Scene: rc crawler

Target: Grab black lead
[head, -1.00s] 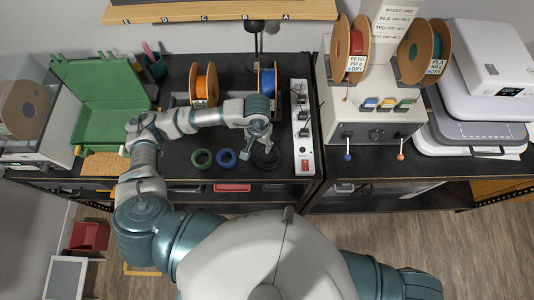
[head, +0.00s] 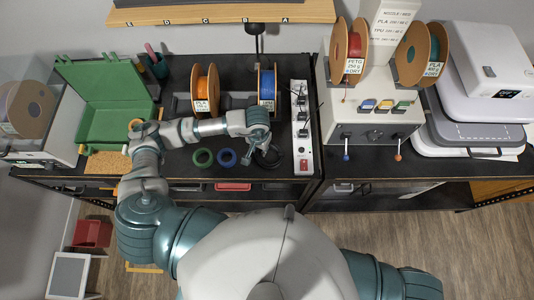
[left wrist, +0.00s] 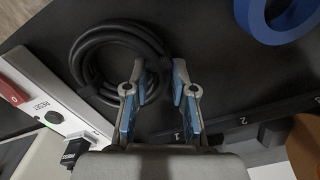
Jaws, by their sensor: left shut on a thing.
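The black lead is a coiled cable (head: 270,158) lying on the black bench top, left of the white power strip. In the left wrist view the coil (left wrist: 84,62) fills the upper left. My left gripper (head: 260,149) is over the coil. In the left wrist view its two blue-padded fingers (left wrist: 157,76) are on either side of the coil's right edge, shut on it with a visible gap between them. My right gripper is not in view.
A white power strip (head: 302,140) with plugs stands close to the right of the coil. A blue ring (head: 225,158) and a green ring (head: 203,158) lie to its left. Orange (head: 205,88) and blue (head: 267,86) filament spools stand behind. A green open case (head: 115,125) is at the left.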

